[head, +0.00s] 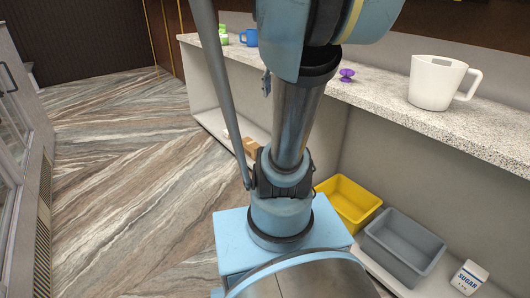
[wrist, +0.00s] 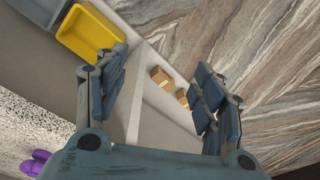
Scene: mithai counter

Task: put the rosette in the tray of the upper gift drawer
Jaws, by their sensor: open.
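A small purple object (head: 346,75), which may be the rosette, sits on the speckled counter (head: 390,95) left of the white mug. It also shows at the lower left edge of the wrist view (wrist: 37,162), outside my fingers. My gripper (wrist: 162,92) is open and empty, its two fingers wide apart over the counter's edge and the lower shelf. In the head view my arm hides most of the gripper. I cannot make out the gift drawer or its tray in either view.
A white mug (head: 436,82) stands on the counter at right, a blue mug (head: 250,37) at the far end. Below are a yellow bin (head: 347,203), a grey bin (head: 404,245), a sugar pack (head: 469,277) and brown boxes (wrist: 161,77). Floor at left is clear.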

